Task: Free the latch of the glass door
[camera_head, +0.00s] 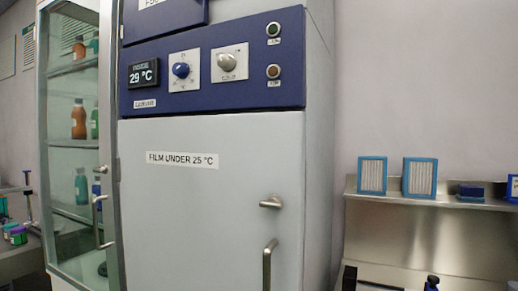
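The glass door (72,150) belongs to a tall white-framed cabinet at the left and appears closed. A small metal latch (101,170) sits on the door's right frame, with a curved metal bar handle (97,222) just below it. The latch is too small to tell clearly how it is set. My gripper is not in view.
Bottles stand on shelves behind the glass. To the right is a large machine with a grey door (210,215), its own lever (271,202) and bar handle (267,265). A steel shelf (450,200) with blue-framed filters is at the far right.

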